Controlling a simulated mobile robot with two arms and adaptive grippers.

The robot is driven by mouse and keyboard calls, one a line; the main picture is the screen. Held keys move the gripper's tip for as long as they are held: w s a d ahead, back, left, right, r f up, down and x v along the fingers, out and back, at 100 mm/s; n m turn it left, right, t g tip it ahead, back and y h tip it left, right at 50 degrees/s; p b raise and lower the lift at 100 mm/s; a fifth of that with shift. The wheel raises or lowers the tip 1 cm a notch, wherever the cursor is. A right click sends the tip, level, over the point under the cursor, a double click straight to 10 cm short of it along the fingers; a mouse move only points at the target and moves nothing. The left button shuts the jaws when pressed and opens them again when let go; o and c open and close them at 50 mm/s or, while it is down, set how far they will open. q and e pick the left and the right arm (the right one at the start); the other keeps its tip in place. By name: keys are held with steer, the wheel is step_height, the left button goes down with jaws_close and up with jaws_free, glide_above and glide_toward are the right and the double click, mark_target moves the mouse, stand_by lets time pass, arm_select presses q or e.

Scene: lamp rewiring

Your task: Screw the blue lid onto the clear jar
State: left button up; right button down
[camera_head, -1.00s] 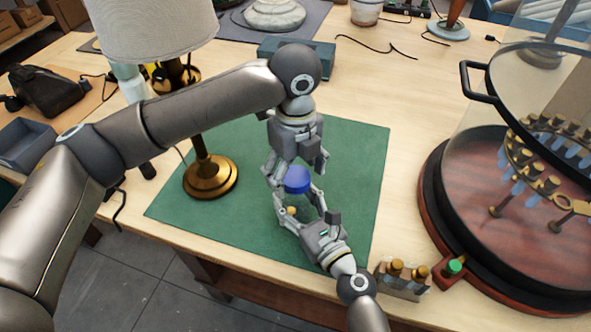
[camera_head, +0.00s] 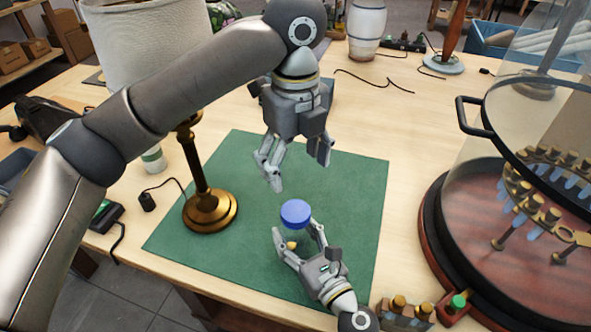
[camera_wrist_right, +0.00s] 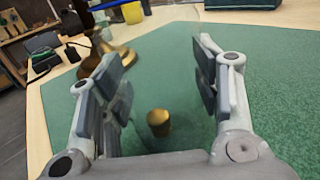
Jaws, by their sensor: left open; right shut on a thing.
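The blue lid (camera_head: 295,213) sits on top of the clear jar (camera_head: 303,240) and looks level. How tightly it is seated cannot be told. My right gripper (camera_head: 298,236) is shut on the jar from the front, a finger on each side. The jar is upright over the green mat. A small brass piece (camera_head: 291,245) shows through the jar; it also shows between the right fingers in the right wrist view (camera_wrist_right: 159,123), where the jar's wall is hardly visible. My left gripper (camera_head: 300,173) is open and empty above and behind the lid, apart from it.
A brass lamp (camera_head: 209,209) with a pale shade stands at the left of the green mat (camera_head: 350,200). A glass-domed round wooden stand (camera_head: 430,225) fills the right. A small holder with brass parts (camera_head: 405,311) is at the front edge. The mat's right part is clear.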

steer(key=shift+c, duration=2)
jaws_free()
steer(key=shift+s, duration=0.1)
steer(key=v, duration=1.1)
steer(key=shift+s+d, duration=0.25)
steer(key=shift+s, duration=0.1)
steer(key=shift+s, duration=0.1)
